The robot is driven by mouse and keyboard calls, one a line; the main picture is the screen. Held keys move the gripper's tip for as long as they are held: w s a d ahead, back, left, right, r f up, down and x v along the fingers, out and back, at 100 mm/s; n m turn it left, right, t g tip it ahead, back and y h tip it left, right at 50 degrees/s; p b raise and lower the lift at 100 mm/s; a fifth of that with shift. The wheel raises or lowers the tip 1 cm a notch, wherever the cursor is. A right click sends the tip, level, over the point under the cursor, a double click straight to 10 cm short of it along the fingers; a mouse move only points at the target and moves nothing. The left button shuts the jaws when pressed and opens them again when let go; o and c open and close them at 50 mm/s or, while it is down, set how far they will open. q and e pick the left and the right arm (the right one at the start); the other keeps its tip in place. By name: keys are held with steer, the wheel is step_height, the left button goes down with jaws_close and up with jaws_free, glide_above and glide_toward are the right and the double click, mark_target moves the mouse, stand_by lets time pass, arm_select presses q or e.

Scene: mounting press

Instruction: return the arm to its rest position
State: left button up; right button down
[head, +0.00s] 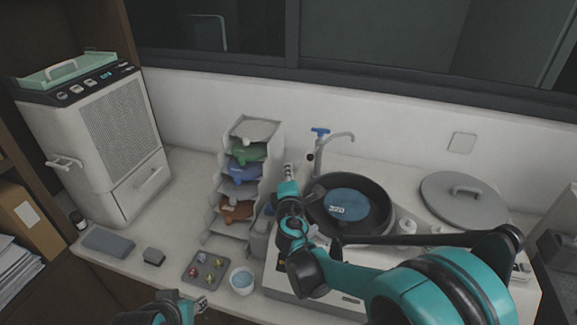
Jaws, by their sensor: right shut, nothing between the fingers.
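My right arm reaches in from the lower right across the front of the grinder. Its gripper (288,170) points up and away, between the shelf rack and the grinder's bowl. The gripper looks shut and empty, and holds nothing that I can see. My left gripper (201,304) is at the bottom edge, in front of the small sample tray. Only its tip and a bit of teal wrist show, too small to tell its jaws. The grinder has a black bowl (379,198) with a blue disc (346,204) marked 320. My right arm hides part of its front.
A rack (256,131) holds green, blue and brown discs. A sample tray (190,279) and a white cup (242,281) stand near the front edge. A tap (334,139) rises behind the bowl. A grey lid (464,202) lies right, a white machine (97,165) stands left.

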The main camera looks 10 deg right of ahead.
steer(key=s+d+f+m+g+h, duration=0.1)
steer(key=s+d+m+g, duration=0.1)
steer(key=s+d+m, duration=0.2)
steer(key=s+d+f+m+g, duration=0.1)
steer(key=s+d+m, duration=0.3)
steer(key=s, duration=0.4)
steer(key=s+d+m+g+h, duration=0.1)
steer(key=s+d+m+g, duration=0.1)
steer(key=s+d+m, duration=0.2)
steer(key=shift+s+d+f+g+h+p, duration=0.2)
steer(key=shift+s+d, duration=0.3)
steer(key=shift+s, duration=0.3)
steer(key=shift+s+d+f+g+h+p, duration=0.1)
steer(key=shift+s+d+f+g+p, duration=0.1)
steer(key=shift+s+d, duration=0.45)
steer(key=s+a+f+m+g+y, duration=0.2)
steer(key=s+f+m, duration=0.15)
steer(key=s, duration=0.35)
steer(key=s+a+f+m+g+y, duration=0.2)
steer(key=s+m, duration=0.2)
steer(key=s, duration=0.3)
arm_select(q)
steer(key=f+b, duration=0.2)
steer(key=b, duration=0.1)
steer(key=d+f+b, duration=0.1)
steer(key=f+b, duration=0.2)
steer(key=shift+s+d, duration=0.1)
arm_select(e)
step_height(320, 180, down, 6)
steer(key=shift+w, duration=0.1)
